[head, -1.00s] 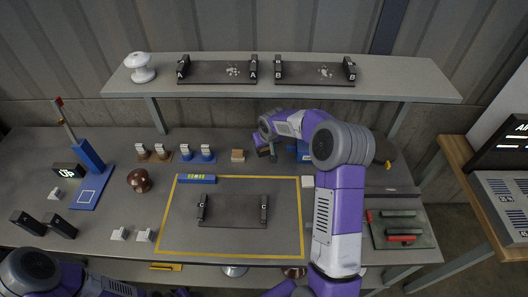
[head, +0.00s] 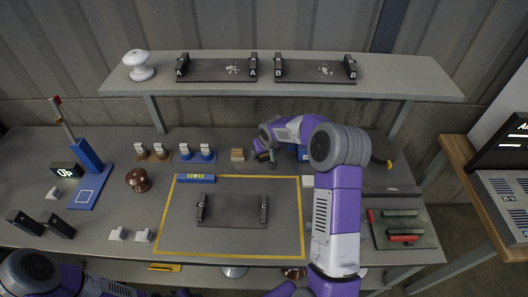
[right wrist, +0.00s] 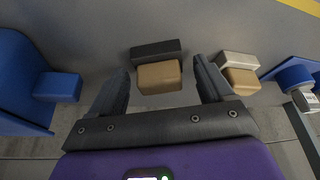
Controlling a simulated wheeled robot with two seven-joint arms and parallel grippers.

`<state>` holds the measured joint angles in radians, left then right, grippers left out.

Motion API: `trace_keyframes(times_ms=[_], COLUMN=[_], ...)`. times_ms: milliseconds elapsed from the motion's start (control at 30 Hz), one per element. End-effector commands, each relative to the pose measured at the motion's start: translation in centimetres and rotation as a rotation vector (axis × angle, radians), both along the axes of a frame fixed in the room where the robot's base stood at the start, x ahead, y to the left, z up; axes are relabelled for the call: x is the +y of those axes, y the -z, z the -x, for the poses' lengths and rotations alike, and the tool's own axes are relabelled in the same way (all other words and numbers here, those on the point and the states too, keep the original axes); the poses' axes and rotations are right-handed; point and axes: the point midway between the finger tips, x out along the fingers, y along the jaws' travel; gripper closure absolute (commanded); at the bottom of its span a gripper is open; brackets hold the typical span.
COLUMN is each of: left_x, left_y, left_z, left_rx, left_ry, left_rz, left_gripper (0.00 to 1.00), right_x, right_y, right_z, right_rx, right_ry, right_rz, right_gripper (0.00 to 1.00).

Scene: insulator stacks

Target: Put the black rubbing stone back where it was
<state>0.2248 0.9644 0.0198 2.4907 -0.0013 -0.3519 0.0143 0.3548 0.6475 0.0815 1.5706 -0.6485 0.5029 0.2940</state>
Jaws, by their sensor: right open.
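A black block (right wrist: 155,49) lies against a tan block (right wrist: 160,77) in the right wrist view; they look like one stone with a tan back, resting on the bench. My right gripper (right wrist: 160,66) is open, one finger on each side of this piece, with a visible gap at both sides. In the head view my right gripper (head: 269,157) is low at the back of the bench, and it mostly hides that piece. A similar tan block (head: 237,155) with a pale part (right wrist: 237,65) lies beside it.
Blue-based and tan-based insulator pieces (head: 207,153) stand left of the tan block. A blue box (head: 303,153) is close on the gripper's other side. A yellow-outlined area (head: 280,240) holds the C fixture. A tray (head: 425,236) with coloured bars lies at right.

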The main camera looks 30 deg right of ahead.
Motion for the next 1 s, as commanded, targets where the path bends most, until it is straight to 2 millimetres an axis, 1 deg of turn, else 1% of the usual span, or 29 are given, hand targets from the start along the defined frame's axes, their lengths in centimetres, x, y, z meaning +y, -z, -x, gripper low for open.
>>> trace_keyframes(times_ms=[167, 267, 500, 700, 833, 1000], left_x=[0.0, 0.0, 0.0, 0.0, 0.0, 0.0], left_y=[-0.4, -0.7, -1.7, -2.3, -2.5, -2.5], left_z=[0.0, 0.0, 0.0, 0.0, 0.0, 0.0], left_rx=[0.0, 0.0, 0.0, 0.0, 0.0, 0.0], left_ry=[0.0, 0.0, 0.0, 0.0, 0.0, 0.0], left_rz=[0.0, 0.0, 0.0, 0.0, 0.0, 0.0], left_gripper=[0.51, 0.51, 0.51, 0.51, 0.51, 0.51], right_x=[0.0, 0.1, 0.4, 0.6, 0.7, 0.8], right_y=[-0.5, -1.8, -6.8, -10.0, -11.1, -11.5], right_z=[0.0, 0.5, 2.5, 3.8, 4.4, 4.6], right_rx=[0.0, -0.002, -0.004, -0.003, 0.0, 0.0], right_ry=[0.0, 0.0, -0.001, -0.001, 0.0, 0.0], right_rz=[0.0, 0.001, 0.002, 0.002, 0.0, -0.001], right_gripper=[0.2, 0.2, 0.2, 0.2, 0.2, 0.2])
